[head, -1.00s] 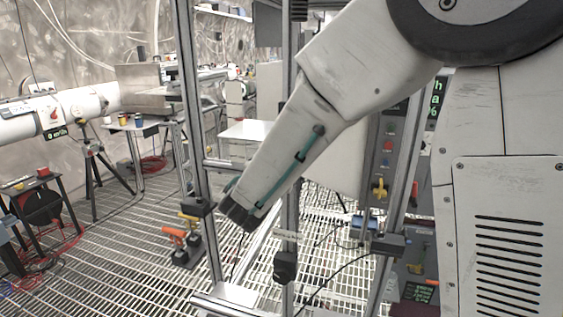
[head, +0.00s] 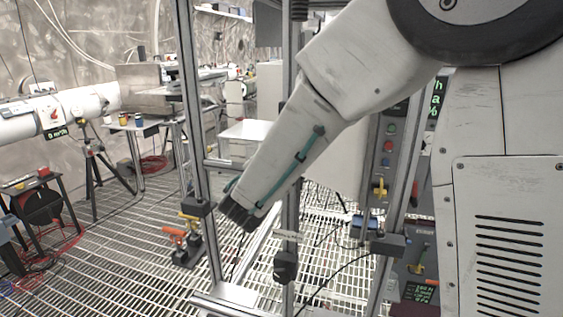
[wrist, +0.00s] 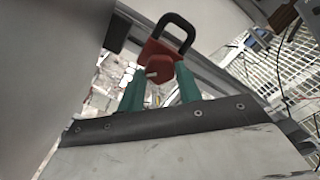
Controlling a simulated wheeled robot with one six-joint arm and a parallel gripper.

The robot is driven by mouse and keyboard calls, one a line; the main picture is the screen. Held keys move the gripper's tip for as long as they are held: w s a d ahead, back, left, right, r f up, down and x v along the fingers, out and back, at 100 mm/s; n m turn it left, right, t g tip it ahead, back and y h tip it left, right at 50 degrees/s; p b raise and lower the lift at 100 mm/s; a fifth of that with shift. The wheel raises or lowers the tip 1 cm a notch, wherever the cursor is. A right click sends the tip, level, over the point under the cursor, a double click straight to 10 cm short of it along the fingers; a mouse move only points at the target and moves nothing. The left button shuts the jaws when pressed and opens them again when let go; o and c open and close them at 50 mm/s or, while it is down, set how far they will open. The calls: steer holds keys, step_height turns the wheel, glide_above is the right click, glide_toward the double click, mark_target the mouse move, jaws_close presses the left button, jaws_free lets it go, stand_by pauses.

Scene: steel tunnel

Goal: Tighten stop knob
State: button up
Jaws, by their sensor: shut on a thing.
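In the wrist view, a red, faceted knob (wrist: 160,71) sits between the two teal fingers of my gripper (wrist: 160,80). The fingers are shut on its sides. A small pale pin sticks out of the knob's near face. A black loop handle (wrist: 177,22) rises just behind it, over a red body. The head view shows my arm reaching down to the left. The fingers and the knob cannot be made out there.
Metal frame posts (head: 196,130) stand around my arm. Orange-handled (head: 172,233) and yellow-handled clamps sit low to its left. A panel with coloured buttons (head: 388,145) stands to the right.

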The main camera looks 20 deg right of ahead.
stand_by(0.3)
steer(key=o, duration=1)
steer(key=v, duration=0.8)
steer(key=shift+d, duration=0.1)
